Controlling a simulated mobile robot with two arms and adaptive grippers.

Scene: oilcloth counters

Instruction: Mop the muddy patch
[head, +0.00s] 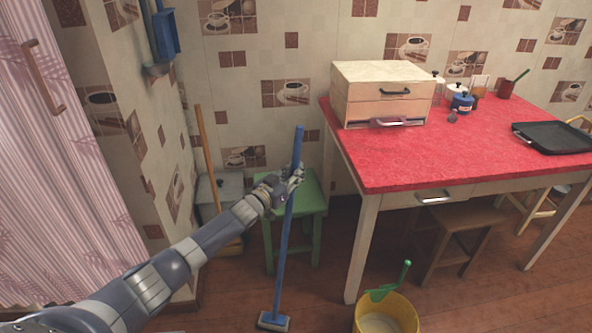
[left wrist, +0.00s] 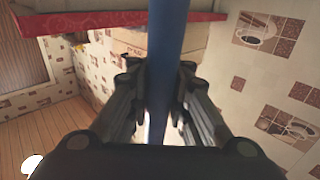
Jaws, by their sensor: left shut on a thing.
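A mop with a blue handle (head: 284,238) stands nearly upright, its flat head (head: 274,321) low at the bottom of the head view. My left gripper (head: 292,178) is shut on the blue handle at its upper part. In the left wrist view the handle (left wrist: 166,60) runs between the two fingers (left wrist: 158,100). Whether the mop head touches the floor, I cannot tell for sure. No muddy patch shows in either view. My right gripper is not in view.
A table with a red top (head: 400,165) stands at the right, with a stool (head: 455,238) under it. A green stool (head: 312,205) is behind the mop. A yellow bucket (head: 408,318) stands at the bottom. A broom (head: 207,160) leans at the wall.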

